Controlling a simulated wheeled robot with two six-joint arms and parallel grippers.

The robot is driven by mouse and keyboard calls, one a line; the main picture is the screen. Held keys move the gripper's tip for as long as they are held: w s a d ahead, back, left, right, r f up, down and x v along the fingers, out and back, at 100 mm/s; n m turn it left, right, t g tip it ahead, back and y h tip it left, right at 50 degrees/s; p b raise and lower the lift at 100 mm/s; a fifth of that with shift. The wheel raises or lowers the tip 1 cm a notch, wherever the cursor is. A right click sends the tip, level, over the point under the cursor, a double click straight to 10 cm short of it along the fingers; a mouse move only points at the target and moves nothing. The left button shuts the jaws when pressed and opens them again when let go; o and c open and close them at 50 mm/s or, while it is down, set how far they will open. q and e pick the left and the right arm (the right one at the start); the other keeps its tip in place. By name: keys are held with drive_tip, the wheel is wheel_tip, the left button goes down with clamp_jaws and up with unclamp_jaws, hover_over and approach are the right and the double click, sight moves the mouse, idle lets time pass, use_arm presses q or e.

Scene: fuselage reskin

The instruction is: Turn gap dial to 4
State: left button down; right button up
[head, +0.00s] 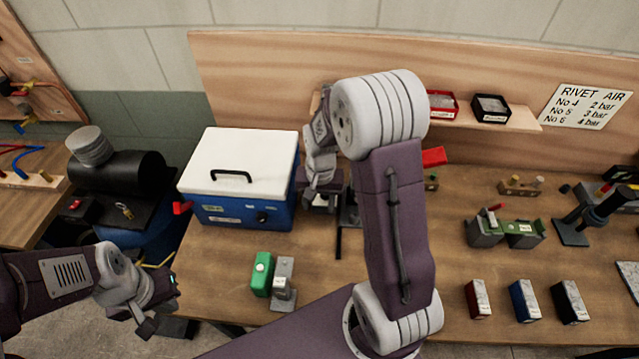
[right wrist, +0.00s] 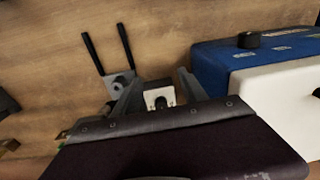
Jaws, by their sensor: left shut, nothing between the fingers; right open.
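A small pale plate with a dark round knob, which looks like the gap dial (right wrist: 158,100), shows between the fingers of my right gripper (right wrist: 160,85) in the right wrist view. The fingers stand apart on either side of it; I cannot tell whether they touch it. Its numbers are too small to read. Beside it is a grey tool part with two long black handles (right wrist: 107,50). In the head view my right gripper (head: 317,185) hangs over this spot, and my arm hides most of it. My left gripper (head: 146,324) is shut and empty at the lower left, off the bench.
A blue box with a white lid (head: 240,163) and a black knob stands close left of my right gripper. A green block (head: 262,274) and a grey block (head: 284,284) stand in front. Red, blue and black boxes (head: 524,300) stand at the right.

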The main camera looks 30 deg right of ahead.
drive_tip(key=w+d+m+p, duration=0.2)
drive_tip(key=w+d+r+m+p, duration=0.1)
drive_tip(key=w+d+p, duration=0.1)
drive_tip(key=w+p, duration=0.1)
drive_tip(key=w+d+m+p, duration=0.2)
drive_tip(key=p, duration=0.1)
drive_tip(key=shift+w+d+r+m+g, duration=0.2)
drive_tip(key=shift+w+d+m+g, duration=0.1)
drive_tip(key=shift+w+d, duration=0.1)
drive_tip(key=f+p, duration=0.1)
drive_tip(key=f, duration=0.2)
drive_tip(key=f+p, duration=0.2)
drive_tip(key=f, duration=0.2)
drive_tip(key=shift+w+a+f, duration=0.2)
drive_tip(key=shift+f, duration=0.5)
drive_tip(key=shift+s, duration=0.1)
clamp_jaws()
